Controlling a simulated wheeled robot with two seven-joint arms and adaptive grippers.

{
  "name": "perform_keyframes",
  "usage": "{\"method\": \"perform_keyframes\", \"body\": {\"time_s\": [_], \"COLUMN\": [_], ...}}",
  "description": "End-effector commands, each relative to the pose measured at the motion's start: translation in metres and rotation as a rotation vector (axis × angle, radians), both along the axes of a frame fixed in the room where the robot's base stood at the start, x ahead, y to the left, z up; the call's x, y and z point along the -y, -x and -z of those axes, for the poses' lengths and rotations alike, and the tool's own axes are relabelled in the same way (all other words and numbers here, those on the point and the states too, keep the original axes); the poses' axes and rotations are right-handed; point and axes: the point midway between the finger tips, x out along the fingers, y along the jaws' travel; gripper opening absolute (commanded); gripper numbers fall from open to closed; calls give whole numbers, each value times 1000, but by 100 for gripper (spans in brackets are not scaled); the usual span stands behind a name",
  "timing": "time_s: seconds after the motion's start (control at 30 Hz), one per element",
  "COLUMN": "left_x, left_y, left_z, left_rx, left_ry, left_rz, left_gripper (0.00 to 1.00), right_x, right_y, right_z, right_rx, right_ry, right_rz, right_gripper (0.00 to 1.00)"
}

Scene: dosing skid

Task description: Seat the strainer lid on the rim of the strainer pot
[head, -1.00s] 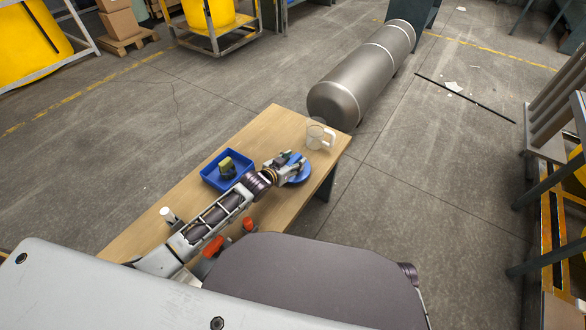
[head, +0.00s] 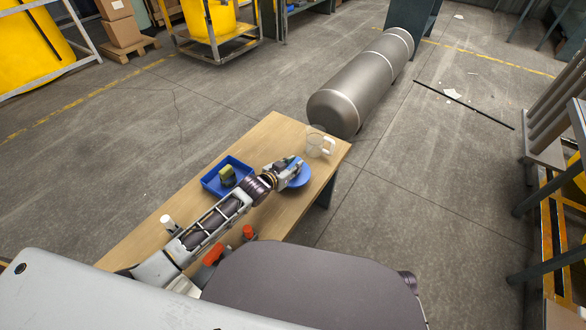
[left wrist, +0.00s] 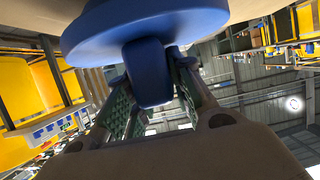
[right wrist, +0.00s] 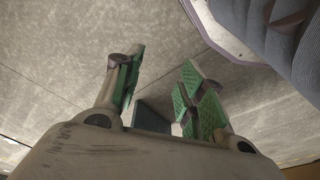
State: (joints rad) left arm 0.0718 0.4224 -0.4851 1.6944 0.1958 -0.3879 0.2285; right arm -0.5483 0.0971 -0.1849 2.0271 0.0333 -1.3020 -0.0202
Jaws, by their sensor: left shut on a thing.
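The strainer lid is a round blue disc (head: 300,179) with a blue knob, in front of the clear pot in the head view. In the left wrist view the lid (left wrist: 150,32) fills the top, its knob between my fingers. My left gripper (head: 289,166) is shut on the lid's knob. Its fingers also show in the left wrist view (left wrist: 150,80). The strainer pot appears to be the clear, handled pot (head: 315,146) at the table's far right corner, apart from the lid. My right gripper (right wrist: 164,68) is open and empty, with floor behind it.
A blue tray (head: 208,183) holding a green and yellow block (head: 227,176) lies left of my gripper. A white cylinder (head: 168,222) and red-capped items (head: 248,232) stand nearer on the wooden table (head: 265,134). A grey tank (head: 352,92) lies on the floor beyond.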

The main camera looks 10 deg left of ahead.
Motion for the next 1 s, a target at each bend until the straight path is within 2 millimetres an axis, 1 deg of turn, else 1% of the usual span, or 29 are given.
{"method": "perform_keyframes", "body": {"time_s": [0.03, 0.13, 0.5, 0.7, 1.0], "left_x": [0, 0, 0, 0, 0], "left_y": [0, 0, 0, 0, 0], "left_z": [-10, -21, -62, -75, -80], "left_rx": [3, 3, 2, 1, 1], "left_ry": [1, 1, 0, 0, 0], "left_rz": [0, 0, 0, 0, 0], "left_gripper": [0, 0, 0, 0, 0], "right_x": [1, 2, 10, 12, 14], "right_y": [2, 0, 2, 3, 4], "right_z": [1, 16, 52, 64, 69], "right_rx": [-8, -14, -4, 2, 5], "right_ry": [4, 7, 20, 23, 25], "right_rz": [0, 6, 11, 12, 13], "right_gripper": [40, 40, 40, 40, 40]}}
